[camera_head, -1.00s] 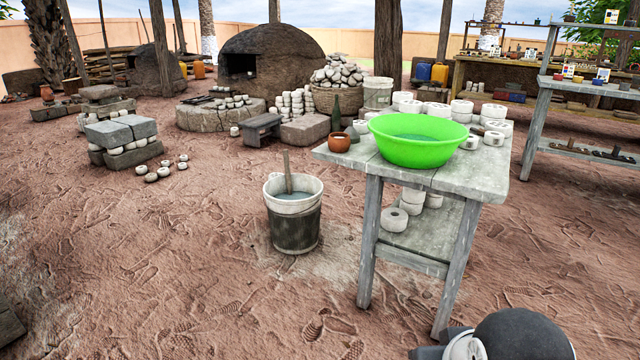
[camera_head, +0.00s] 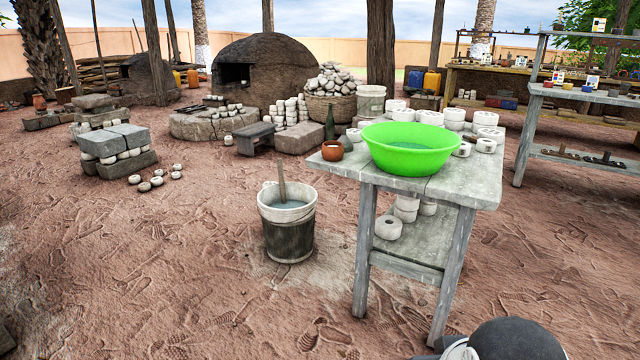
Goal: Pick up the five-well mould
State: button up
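I cannot single out a five-well mould in this view. Several pale, round, thick-walled pieces (camera_head: 455,116) stand at the back of the grey wooden table (camera_head: 470,188), partly behind a green basin (camera_head: 410,160). More pale round pieces (camera_head: 388,228) sit on the table's lower shelf; one shows a single hole on top. Small dark flat items (camera_head: 604,159) lie on the low board of the rack at the right, too small to make out. My gripper is not in view; only a dark rounded part of my arm shows at the bottom right.
A bucket with a stick (camera_head: 288,230) stands on the ground left of the table. A small brown pot (camera_head: 332,151) sits on the table's left corner. Stone blocks (camera_head: 118,140) and a domed kiln (camera_head: 266,68) are farther back. The ground at the front left is clear.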

aim_at(361, 125)
jog(key=i+j, duration=0.6)
jog(key=i, duration=0.15)
jog(key=i+j, duration=0.65)
jog(key=i+j+z, duration=0.2)
jog(key=i+j, duration=0.15)
jog(key=i+j+z, duration=0.2)
jog(key=i+j, duration=0.2)
jog(key=i+j+z, duration=0.2)
jog(key=i+j, duration=0.15)
jog(key=j, duration=0.2)
jog(key=i+j+z, duration=0.2)
jog(key=j, duration=0.3)
jog(key=i, duration=0.1)
